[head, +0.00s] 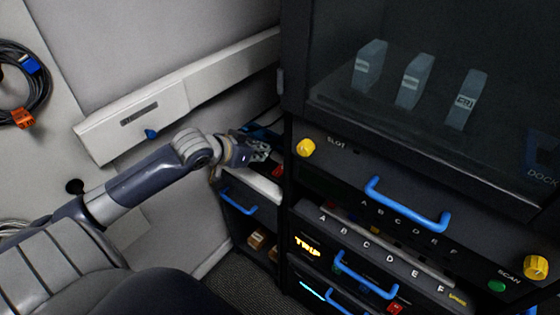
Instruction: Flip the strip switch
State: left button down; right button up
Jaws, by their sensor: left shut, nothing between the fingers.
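My left gripper (262,151) reaches in from the left at the end of my grey arm. It is shut and empty, close to the left side of the dark cabinet. Just below and right of the fingertips is a small red part (278,171), which looks like the strip switch. It sits by a pale strip-like surface (256,185) under the gripper. The fingers look slightly above the red part; I cannot tell whether they touch it. The switch's position is too small to read. My right gripper is out of view.
The dark cabinet (340,150) fills the right side, with blue handles (408,205), yellow knobs (305,147) and labelled slots. A wall rail (160,112) runs behind my arm. A coiled black cable (42,75) hangs at far left. Small boxes (257,240) sit on a low shelf.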

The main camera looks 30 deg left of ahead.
pick_arm(q)
jog(key=p, duration=0.1)
send_over(279, 169)
jog(key=s, duration=0.1)
notch_tip(279, 169, down, 6)
jog(key=shift+r, duration=0.15)
jog(key=f, duration=0.3)
jog(key=shift+w+f, duration=0.2)
jog(key=shift+w, duration=0.1)
jog(key=shift+f+p, duration=0.3)
jog(key=shift+f, duration=0.25)
jog(key=shift+w+r+g+p, duration=0.1)
jog(key=shift+w+g+p, duration=0.2)
jog(key=shift+p, duration=0.45)
jog(key=shift+s+d+f, duration=0.1)
jog(key=shift+f, duration=0.25)
jog(key=shift+s, duration=0.1)
